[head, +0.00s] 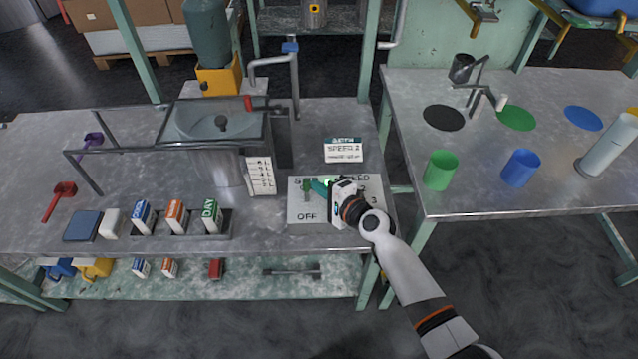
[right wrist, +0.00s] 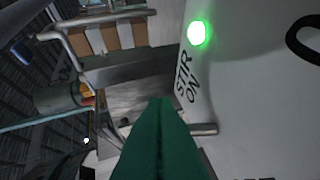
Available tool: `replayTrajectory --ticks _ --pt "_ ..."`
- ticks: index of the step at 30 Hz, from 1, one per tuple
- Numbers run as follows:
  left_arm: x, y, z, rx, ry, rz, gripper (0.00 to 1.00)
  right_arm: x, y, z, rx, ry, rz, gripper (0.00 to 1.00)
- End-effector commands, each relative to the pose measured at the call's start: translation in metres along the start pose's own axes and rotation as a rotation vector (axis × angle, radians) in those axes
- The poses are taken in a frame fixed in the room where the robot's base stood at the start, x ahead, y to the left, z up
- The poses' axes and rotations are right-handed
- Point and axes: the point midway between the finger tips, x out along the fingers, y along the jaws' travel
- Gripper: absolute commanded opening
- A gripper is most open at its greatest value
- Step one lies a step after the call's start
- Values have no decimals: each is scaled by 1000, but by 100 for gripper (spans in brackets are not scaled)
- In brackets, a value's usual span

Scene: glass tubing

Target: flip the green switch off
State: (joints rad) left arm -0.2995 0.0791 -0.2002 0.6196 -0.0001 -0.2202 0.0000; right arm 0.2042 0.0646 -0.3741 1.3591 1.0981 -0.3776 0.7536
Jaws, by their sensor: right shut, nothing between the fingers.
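The control panel (head: 300,214) lies on the left table, with "OFF" printed near its front edge. The green switch (head: 307,192) stands on its left part, partly hidden by my gripper. My right gripper (head: 317,185) is shut and empty, its green fingers at the switch; I cannot tell whether they touch it. A lit green lamp (head: 327,181) is just behind the fingers. In the right wrist view the shut fingers (right wrist: 160,125) point at a grey rod (right wrist: 205,129) beside "STIR ON", and the lamp (right wrist: 197,32) glows. My left gripper is not in view.
A lidded pot (head: 215,160) under a metal frame stands left of the panel. Small labelled boxes (head: 176,216) stand at the front left. A second table (head: 480,200) with green and blue cups is to the right.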

Motion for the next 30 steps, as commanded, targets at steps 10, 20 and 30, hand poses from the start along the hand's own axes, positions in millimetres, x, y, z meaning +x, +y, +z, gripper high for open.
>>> replayTrajectory --ticks 10,20,30 --pt "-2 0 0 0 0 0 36 -5 -3 -6 2 4 -2 0" --pt "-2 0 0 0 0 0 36 -8 -5 -9 1 5 -3 0" --pt "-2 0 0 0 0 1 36 -10 -6 -10 1 5 -2 0"
